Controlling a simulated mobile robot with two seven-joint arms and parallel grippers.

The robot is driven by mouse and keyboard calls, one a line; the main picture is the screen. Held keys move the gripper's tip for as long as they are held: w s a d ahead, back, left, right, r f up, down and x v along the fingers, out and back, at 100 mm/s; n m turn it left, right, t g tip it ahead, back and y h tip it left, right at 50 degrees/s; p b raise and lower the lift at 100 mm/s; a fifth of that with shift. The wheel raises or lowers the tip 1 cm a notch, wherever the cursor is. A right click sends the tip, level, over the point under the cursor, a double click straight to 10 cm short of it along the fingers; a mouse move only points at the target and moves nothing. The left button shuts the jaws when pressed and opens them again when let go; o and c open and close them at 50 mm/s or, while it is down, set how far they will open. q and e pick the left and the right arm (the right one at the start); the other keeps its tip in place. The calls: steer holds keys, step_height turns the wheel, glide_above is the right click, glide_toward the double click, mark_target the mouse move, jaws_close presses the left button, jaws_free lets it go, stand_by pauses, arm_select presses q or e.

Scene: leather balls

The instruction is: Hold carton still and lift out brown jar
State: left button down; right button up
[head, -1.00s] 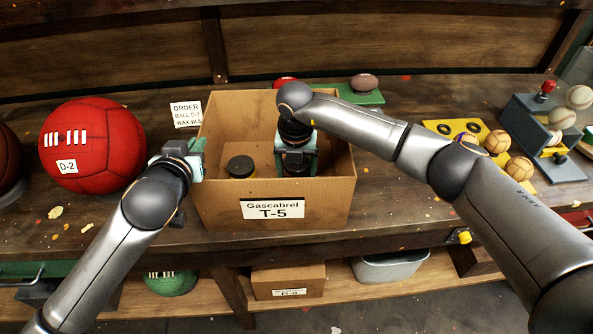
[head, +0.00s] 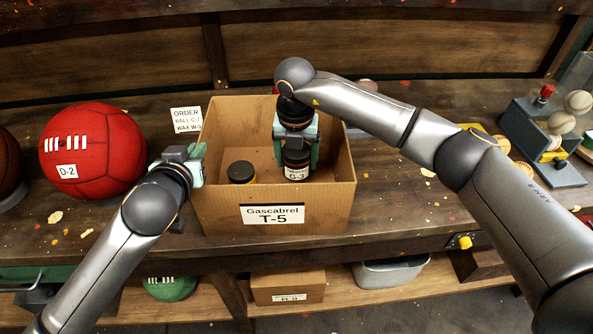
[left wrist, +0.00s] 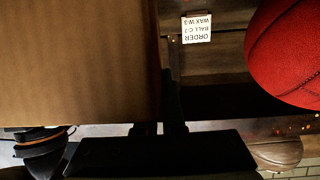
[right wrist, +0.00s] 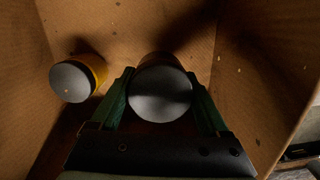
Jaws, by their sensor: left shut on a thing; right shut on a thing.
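The open cardboard carton (head: 225,215), labelled Gascabrel T-5, stands upright on the bench. My left gripper (head: 196,163) is shut on its left wall; the wall fills much of the left wrist view (left wrist: 80,70). My right gripper (head: 297,152) points down into the carton and is shut on the brown jar (head: 297,163), which has a dark lid and a G-3 label. In the right wrist view the jar's round lid (right wrist: 160,100) sits between the fingers. The jar is upright, raised inside the carton, its lower part still below the rim. A yellow jar with a black lid (head: 241,172) stands to its left.
A red D-2 ball (head: 92,150) and an order card (head: 186,118) are left of the carton. Bench surface right of the carton (head: 390,195) is mostly clear.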

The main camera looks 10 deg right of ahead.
step_height(320, 180, up, 5)
steer(key=shift+f, duration=0.15)
arm_select(q)
steer(key=c, duration=0.9)
jaws_free()
steer(key=shift+c, duration=0.2)
